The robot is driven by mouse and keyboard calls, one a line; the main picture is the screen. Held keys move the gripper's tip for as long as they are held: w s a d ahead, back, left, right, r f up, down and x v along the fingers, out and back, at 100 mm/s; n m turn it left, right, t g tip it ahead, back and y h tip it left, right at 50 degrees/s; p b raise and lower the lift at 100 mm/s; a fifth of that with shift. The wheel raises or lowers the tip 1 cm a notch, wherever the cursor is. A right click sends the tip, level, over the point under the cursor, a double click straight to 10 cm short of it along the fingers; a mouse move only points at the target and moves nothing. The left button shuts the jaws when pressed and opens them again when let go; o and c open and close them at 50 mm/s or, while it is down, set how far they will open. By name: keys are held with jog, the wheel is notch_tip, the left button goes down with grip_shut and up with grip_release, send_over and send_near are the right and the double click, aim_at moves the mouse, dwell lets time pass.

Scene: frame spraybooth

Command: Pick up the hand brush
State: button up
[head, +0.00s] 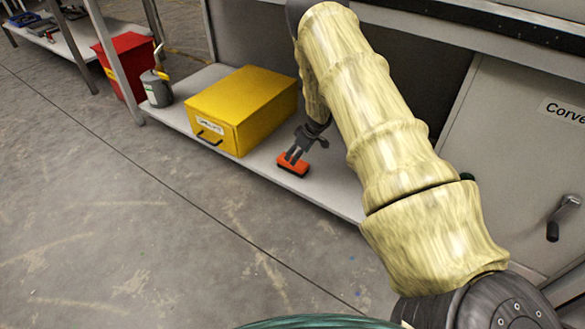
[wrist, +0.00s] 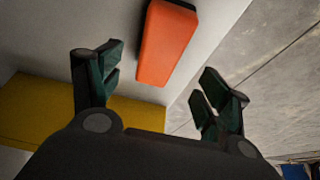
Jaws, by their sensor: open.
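The orange block-like thing, which I take to be the hand brush (head: 292,165), lies on the low grey shelf near its front edge. My gripper (head: 297,153) is just over the brush in the head view. In the wrist view my gripper (wrist: 161,68) is open and empty, its two fingers wide apart, with the brush ahead of the gap between them. I cannot tell whether a finger touches it. No bristles show clearly.
A yellow box (head: 240,105) stands on the shelf (head: 330,190) just left of my gripper. A grey can (head: 156,88) and a red bin (head: 127,65) are farther left. A grey cabinet (head: 520,150) is at right. The floor in front is clear.

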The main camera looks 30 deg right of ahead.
jog(key=shift+b+x, duration=0.4)
jog(key=shift+x, duration=0.85)
jog(key=b+x, duration=0.2)
jog(key=x, duration=0.1)
jog(key=shift+s+d+f+b, duration=0.1)
jog(key=shift+d+f+b, duration=0.05)
jog(key=shift+b, duration=0.25)
jog(key=shift+w+f+b, duration=0.35)
jog(key=shift+f+b, duration=0.1)
jog(key=shift+f, duration=0.2)
jog(key=c, duration=1.2)
